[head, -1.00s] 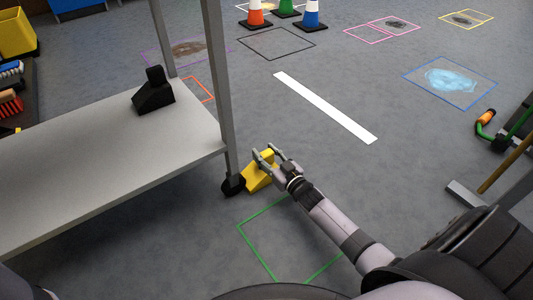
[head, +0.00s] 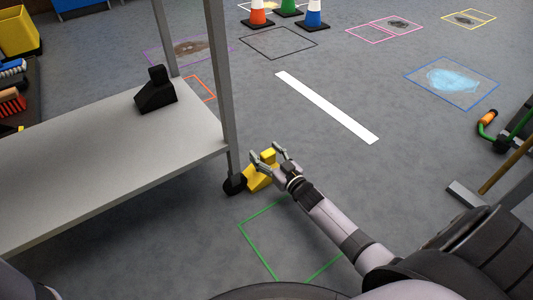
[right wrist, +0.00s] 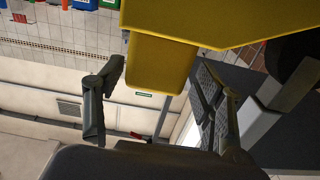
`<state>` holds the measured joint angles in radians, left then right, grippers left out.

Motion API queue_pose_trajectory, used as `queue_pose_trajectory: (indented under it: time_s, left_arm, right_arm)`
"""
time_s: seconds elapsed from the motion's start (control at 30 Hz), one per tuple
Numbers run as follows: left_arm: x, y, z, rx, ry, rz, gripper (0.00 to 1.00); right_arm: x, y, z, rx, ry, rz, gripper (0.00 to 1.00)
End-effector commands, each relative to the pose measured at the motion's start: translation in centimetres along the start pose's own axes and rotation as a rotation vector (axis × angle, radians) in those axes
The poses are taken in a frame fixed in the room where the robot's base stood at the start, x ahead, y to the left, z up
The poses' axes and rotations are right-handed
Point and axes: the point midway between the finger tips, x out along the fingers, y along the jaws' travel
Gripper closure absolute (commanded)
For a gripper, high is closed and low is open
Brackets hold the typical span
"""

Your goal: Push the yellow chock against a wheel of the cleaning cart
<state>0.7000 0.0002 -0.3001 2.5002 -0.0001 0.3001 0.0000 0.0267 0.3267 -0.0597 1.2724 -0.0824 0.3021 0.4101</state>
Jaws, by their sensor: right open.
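The yellow chock (head: 257,182) stands on the floor beside the black wheel (head: 234,185) at the near right corner of the cleaning cart (head: 110,172). Its low end is at the wheel; I cannot tell whether they touch. My right gripper (head: 266,152) is open, its fingers spread either side of the chock's tall end. In the right wrist view the yellow chock (right wrist: 160,67) fills the top middle, with gaps to the open fingers of the right gripper (right wrist: 160,85). My left gripper is not in view.
A black chock-like block (head: 155,92) sits on the cart's shelf. A green floor outline (head: 262,213) lies in front of the chock. A white strip (head: 325,107) and traffic cones (head: 287,10) are farther back. A broom (head: 490,180) is at right. The middle floor is clear.

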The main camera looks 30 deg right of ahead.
Motion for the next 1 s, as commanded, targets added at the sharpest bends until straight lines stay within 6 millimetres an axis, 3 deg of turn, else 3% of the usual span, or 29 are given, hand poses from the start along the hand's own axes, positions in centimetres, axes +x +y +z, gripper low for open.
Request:
queue_pose_trajectory:
  time_s: [0.37, 0.8, 1.0]
  left_arm:
    - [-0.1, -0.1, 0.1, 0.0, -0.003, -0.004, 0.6]
    - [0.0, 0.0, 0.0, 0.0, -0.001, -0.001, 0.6]
    - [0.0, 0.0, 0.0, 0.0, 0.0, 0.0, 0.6]
  right_arm:
    - [-0.8, 0.1, 0.3, -0.002, -0.006, 0.002, 0.35]
    - [-9.0, 0.0, 0.2, -0.001, -0.005, 0.0, 0.35]
    - [-11.5, 0.0, 0.1, -0.002, -0.003, 0.0, 0.35]
